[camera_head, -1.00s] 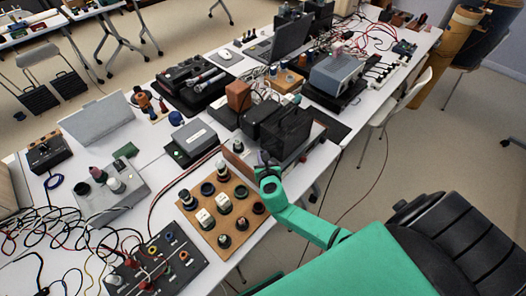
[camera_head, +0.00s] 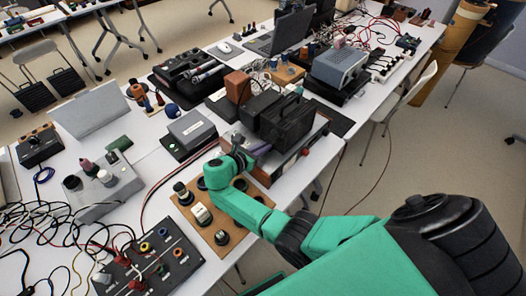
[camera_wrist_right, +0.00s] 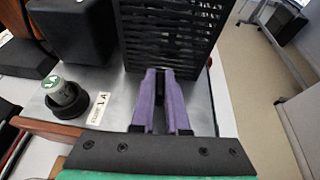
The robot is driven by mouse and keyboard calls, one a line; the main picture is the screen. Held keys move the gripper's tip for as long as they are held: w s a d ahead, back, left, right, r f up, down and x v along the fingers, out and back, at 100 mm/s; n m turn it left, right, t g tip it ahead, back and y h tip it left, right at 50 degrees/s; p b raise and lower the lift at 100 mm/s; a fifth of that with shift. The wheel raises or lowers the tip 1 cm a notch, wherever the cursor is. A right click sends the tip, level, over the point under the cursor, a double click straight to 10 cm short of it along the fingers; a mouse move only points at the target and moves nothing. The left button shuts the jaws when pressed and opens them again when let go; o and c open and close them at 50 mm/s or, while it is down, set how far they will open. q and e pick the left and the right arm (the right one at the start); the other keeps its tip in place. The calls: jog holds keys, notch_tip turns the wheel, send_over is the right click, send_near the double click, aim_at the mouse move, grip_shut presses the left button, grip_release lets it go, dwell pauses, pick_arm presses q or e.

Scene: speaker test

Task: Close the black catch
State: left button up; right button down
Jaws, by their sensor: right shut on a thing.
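My right gripper (camera_head: 262,150) is at the front of a black slatted box (camera_head: 287,124), beside its lower edge. In the right wrist view my purple fingers (camera_wrist_right: 161,75) are close together, pointing at the base of the slatted box (camera_wrist_right: 172,30). A narrow dark piece, which looks like the black catch (camera_wrist_right: 160,88), shows between the fingers. The fingers are shut on it and hide most of it, so its exact position is unclear. My left gripper is not in view.
A silver plate under the box holds a green-topped knob (camera_wrist_right: 67,97) in a black ring, left of my fingers. A wooden board (camera_head: 181,200) with several knobs lies partly under my right arm. Other equipment and cables crowd the table; floor is free at right.

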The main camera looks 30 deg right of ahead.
jog(key=shift+m+g+b, duration=0.3)
jog(key=shift+m+g, duration=0.1)
jog(key=shift+g, duration=0.1)
jog(key=c, duration=0.9)
grip_release()
notch_tip(320, 180, up, 20)
